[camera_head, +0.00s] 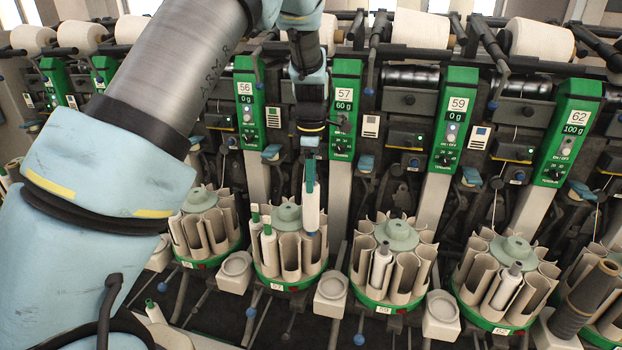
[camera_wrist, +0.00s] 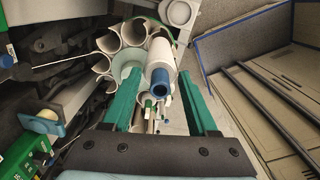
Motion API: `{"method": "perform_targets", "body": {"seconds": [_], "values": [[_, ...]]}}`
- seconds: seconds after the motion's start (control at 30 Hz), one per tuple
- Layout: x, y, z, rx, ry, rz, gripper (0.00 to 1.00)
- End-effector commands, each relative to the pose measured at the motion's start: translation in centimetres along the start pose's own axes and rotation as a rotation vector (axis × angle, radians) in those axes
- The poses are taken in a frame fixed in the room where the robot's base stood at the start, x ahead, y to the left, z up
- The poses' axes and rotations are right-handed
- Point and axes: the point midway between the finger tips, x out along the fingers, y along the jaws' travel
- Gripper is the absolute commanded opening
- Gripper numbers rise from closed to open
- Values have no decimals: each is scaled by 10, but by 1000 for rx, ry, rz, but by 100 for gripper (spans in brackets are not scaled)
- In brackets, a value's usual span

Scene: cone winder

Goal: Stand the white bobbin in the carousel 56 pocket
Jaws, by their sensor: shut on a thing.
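My gripper (camera_head: 310,168) points down over the right side of the carousel under the sign 57, shut on a white bobbin (camera_head: 312,212). In the wrist view the bobbin (camera_wrist: 161,56), with a blue end, shows between the green fingers (camera_wrist: 160,84). The bobbin is upright; I cannot tell whether its lower end is above or inside a pocket.
The 57 carousel (camera_head: 285,284) holds green-topped bobbins (camera_head: 269,245) at its left. The carousels under 59 (camera_head: 388,302) and 62 (camera_head: 489,322) stand to the right. Small round-topped stands (camera_head: 236,270) sit between carousels. Sign posts and winder levers rise close behind my gripper.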

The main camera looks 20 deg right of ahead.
Motion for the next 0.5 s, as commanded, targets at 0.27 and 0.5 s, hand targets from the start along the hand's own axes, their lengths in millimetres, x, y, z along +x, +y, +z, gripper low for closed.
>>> {"method": "perform_targets", "body": {"seconds": [0.27, 0.5], "values": [[-22, 1, 0, 0, -1, 3, 0], [-39, 0, 0, 0, -1, 2, 0]]}}
